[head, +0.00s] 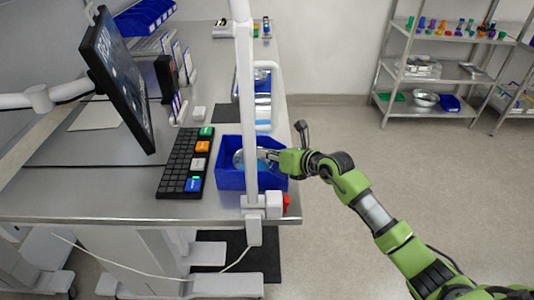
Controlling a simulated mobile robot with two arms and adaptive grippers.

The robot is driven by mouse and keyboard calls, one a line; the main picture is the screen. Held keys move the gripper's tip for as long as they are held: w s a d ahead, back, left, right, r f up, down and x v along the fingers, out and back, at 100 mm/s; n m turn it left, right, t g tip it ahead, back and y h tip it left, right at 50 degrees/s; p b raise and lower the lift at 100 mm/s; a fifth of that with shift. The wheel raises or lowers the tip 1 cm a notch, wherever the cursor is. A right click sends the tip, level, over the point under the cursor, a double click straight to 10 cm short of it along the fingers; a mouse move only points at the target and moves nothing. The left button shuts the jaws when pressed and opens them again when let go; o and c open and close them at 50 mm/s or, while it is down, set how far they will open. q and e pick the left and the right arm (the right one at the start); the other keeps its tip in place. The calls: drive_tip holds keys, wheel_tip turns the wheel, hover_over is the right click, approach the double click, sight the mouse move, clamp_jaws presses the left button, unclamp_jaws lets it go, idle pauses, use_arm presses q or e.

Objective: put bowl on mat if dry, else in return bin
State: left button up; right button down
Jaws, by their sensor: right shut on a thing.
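My right gripper (268,155) reaches in from the right over the blue bin (229,179) near the table's front right corner. It is shut on a shiny metal bowl (237,159), which is at the bin's mouth. A white post crosses in front and hides part of the bowl and fingers. I cannot tell whether the bowl touches the bin, or whether it is wet. A dark mat (226,113) lies flat on the table behind the bin. My left gripper is out of view.
A black keypad with coloured keys (187,160) lies left of the bin. A monitor (122,75) on a white arm stands further left. A white frame (267,66) and another metal vessel (262,75) are behind. Shelves (436,77) stand at the back right; the floor between is clear.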

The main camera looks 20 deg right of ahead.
drive_tip(key=shift+f, duration=0.1)
drive_tip(key=c, duration=2.1)
unclamp_jaws()
drive_tip(key=shift+c, duration=0.2)
drive_tip(key=b+v, duration=0.2)
drive_tip(key=v, duration=0.9)
drive_tip(key=shift+f, duration=0.1)
drive_tip(key=shift+s+d+r+b, duration=0.25)
drive_tip(key=shift+s+r+b, duration=0.1)
drive_tip(key=shift+s+r, duration=0.1)
drive_tip(key=shift+f, duration=0.1)
